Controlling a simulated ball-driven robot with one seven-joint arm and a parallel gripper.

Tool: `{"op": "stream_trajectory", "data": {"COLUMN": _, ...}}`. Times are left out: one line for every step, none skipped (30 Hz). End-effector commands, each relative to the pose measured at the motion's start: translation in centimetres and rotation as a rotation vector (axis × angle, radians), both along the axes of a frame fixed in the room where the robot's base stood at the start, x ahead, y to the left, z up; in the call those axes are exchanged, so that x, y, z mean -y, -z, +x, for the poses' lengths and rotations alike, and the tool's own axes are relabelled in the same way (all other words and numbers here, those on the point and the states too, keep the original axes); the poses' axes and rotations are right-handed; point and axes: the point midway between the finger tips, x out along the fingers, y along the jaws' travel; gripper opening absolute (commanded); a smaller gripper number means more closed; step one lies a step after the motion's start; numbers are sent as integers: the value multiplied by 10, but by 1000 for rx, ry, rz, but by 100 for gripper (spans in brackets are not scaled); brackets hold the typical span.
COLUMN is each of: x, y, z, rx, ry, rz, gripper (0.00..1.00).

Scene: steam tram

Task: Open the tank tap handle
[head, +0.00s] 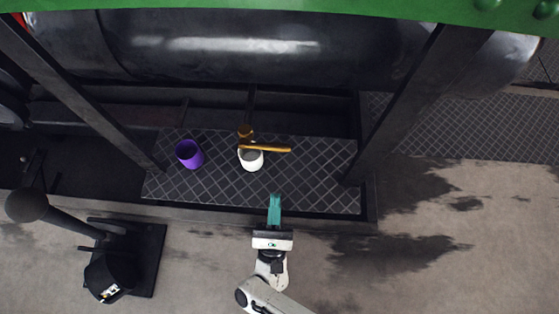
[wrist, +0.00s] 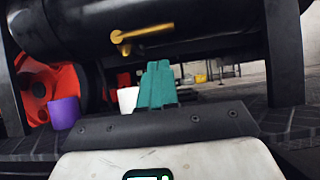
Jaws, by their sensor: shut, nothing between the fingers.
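The tap handle is a yellow lever (head: 268,149) above the grated step in the head view, lying roughly left to right with its brass tap body (head: 245,131) at the left end. In the wrist view the tap handle (wrist: 148,31) shows under the black tank, reaching right from the tap. My gripper (head: 274,198) has teal fingers, shut and empty, at the front edge of the step, nearer me than the handle and apart from it. In the wrist view the gripper (wrist: 158,70) is below the handle. A white cup (head: 251,160) stands under the tap.
A purple cup (head: 189,153) stands left on the grated step (head: 320,180). The dark tank (head: 240,45) runs across the back. Slanted black posts (head: 405,100) flank the step. A black stand with a cap (head: 110,277) is at front left. The floor at right is clear.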

Motion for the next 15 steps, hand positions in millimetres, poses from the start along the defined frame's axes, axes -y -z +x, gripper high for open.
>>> {"op": "stream_trajectory", "data": {"x": 0, "y": 0, "z": 0, "rx": 0, "ry": 1, "rz": -1, "gripper": 0}}
{"op": "stream_trajectory", "data": {"x": 0, "y": 0, "z": 0, "rx": 0, "ry": 1, "rz": -1, "gripper": 0}}
{"op": "stream_trajectory", "data": {"x": 0, "y": -1, "z": 1, "rx": 0, "ry": 1, "rz": -1, "gripper": 0}}
{"op": "stream_trajectory", "data": {"x": 0, "y": -1, "z": 1, "rx": 0, "ry": 1, "rz": -1, "gripper": 0}}
{"op": "stream_trajectory", "data": {"x": 0, "y": -2, "z": 3, "rx": 0, "ry": 1, "rz": -1, "gripper": 0}}
{"op": "stream_trajectory", "data": {"x": 0, "y": -4, "z": 5, "rx": 0, "ry": 1, "rz": 0, "gripper": 0}}
{"op": "stream_trajectory", "data": {"x": 0, "y": -6, "z": 7, "rx": 0, "ry": 1, "rz": 0, "gripper": 0}}
{"op": "stream_trajectory", "data": {"x": 0, "y": -8, "z": 10, "rx": 1, "ry": 1, "rz": 0, "gripper": 0}}
{"op": "stream_trajectory", "data": {"x": 1, "y": -11, "z": 14, "rx": 1, "ry": 2, "rz": 0, "gripper": 0}}
{"op": "stream_trajectory", "data": {"x": 1, "y": -14, "z": 18, "rx": 0, "ry": 3, "rz": -1, "gripper": 0}}
{"op": "stream_trajectory", "data": {"x": 2, "y": -17, "z": 22, "rx": 0, "ry": 4, "rz": 0, "gripper": 0}}
{"op": "stream_trajectory", "data": {"x": 2, "y": -21, "z": 28, "rx": 1, "ry": 4, "rz": 0, "gripper": 0}}
{"op": "stream_trajectory", "data": {"x": 1, "y": -24, "z": 32, "rx": 1, "ry": 2, "rz": 0, "gripper": 0}}
{"op": "stream_trajectory", "data": {"x": 2, "y": -27, "z": 37, "rx": 2, "ry": 3, "rz": 1, "gripper": 0}}
{"op": "stream_trajectory", "data": {"x": 2, "y": -31, "z": 43, "rx": 1, "ry": 2, "rz": 0, "gripper": 0}}
